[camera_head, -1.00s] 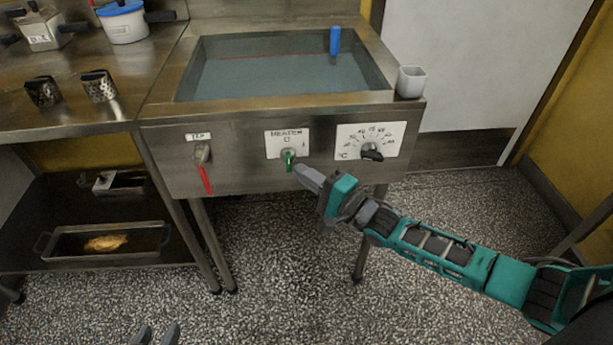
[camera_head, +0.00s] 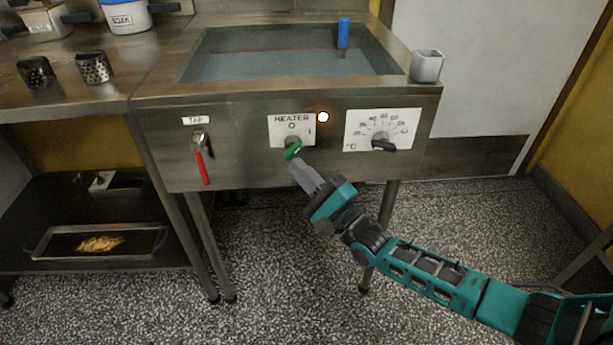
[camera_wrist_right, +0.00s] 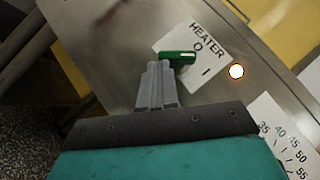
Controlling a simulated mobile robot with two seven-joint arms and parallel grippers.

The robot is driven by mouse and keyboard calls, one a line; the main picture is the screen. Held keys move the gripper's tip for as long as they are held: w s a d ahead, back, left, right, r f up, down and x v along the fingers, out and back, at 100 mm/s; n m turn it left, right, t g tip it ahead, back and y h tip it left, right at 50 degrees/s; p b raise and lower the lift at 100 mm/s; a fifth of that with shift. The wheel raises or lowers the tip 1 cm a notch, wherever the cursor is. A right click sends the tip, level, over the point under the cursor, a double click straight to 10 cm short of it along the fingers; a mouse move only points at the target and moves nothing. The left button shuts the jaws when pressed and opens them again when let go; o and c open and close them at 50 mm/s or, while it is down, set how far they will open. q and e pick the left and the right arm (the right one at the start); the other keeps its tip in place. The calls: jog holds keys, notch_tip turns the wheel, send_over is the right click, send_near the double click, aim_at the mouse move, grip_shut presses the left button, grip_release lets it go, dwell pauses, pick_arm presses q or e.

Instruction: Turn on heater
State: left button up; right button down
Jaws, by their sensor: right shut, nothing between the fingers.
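The green heater knob (camera_head: 293,149) sits on the steel front panel below the white HEATER label (camera_head: 292,126). It is turned at a slant, its upper end towards the I mark. An orange-white lamp (camera_head: 323,117) glows right of the label; it also glows in the right wrist view (camera_wrist_right: 236,71). My right gripper (camera_head: 298,166) is shut and empty, its tips at the knob's lower side. In the right wrist view the shut fingers (camera_wrist_right: 158,70) end beside the knob (camera_wrist_right: 181,57); whether they touch it I cannot tell. My left gripper is not in view.
A red-handled tap (camera_head: 202,163) is on the panel's left, a temperature dial (camera_head: 383,142) on its right. Above is the basin (camera_head: 285,83) with a blue-handled object (camera_head: 344,33). A grey cup (camera_head: 427,65) stands on its right corner. Speckled floor lies clear below.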

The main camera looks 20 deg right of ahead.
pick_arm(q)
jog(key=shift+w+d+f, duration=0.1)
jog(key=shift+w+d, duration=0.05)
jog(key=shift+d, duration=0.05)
pick_arm(e)
jog(key=shift+w+a+f, duration=0.1)
jog(key=shift+a+f, duration=0.05)
jog(key=shift+a, duration=0.2)
pick_arm(q)
jog(key=shift+b, duration=0.3)
pick_arm(e)
jog(key=shift+a, duration=0.15)
